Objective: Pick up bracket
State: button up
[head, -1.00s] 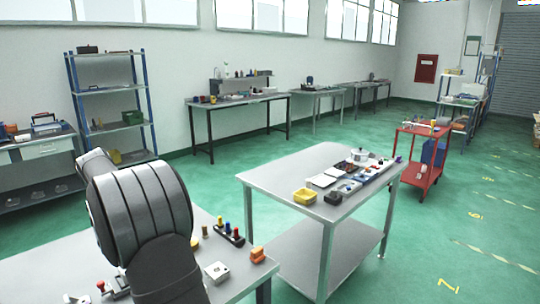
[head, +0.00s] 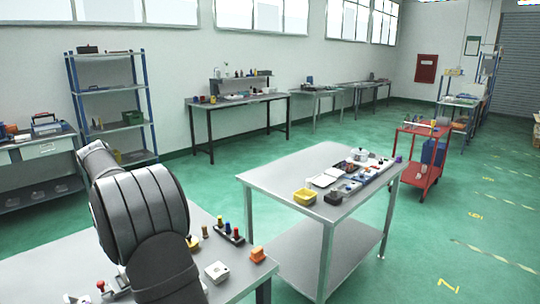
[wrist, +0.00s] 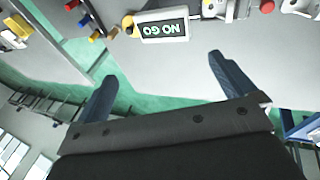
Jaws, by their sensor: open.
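My gripper (wrist: 162,68) is open and empty in the wrist view, its two dark blue fingers wide apart with no part between them. In the head view only my arm shows; the gripper itself is not seen. Pale grey metal castings (wrist: 220,9) lie at the top right of the wrist view, cut by the frame edge, beyond the fingertips. I cannot tell which of them is the bracket. A pale block (head: 217,272) lies on the near table (head: 232,291) in the head view, right of my arm; I cannot tell whether it is a casting.
A dark rack with coloured pegs (head: 231,235) and an orange block (head: 257,254) stand on the near table.

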dwell(0.3)
jog(key=c, duration=1.4)
jog(key=s+a+f+g+y, duration=0.1)
jog(key=s+a+f+y, duration=0.25)
jog(key=s+f, duration=0.3)
jog(key=shift+y, duration=0.55)
jog(key=shift+s+d+f+x, duration=0.1)
jog(key=shift+x, duration=2.55)
jog(key=shift+s+d+f+x, duration=0.1)
jog(key=shift+s+x, duration=0.05)
jog(key=shift+x, duration=2.45)
jog(key=shift+s+d+x, duration=0.1)
jog(key=shift+x, duration=2.55)
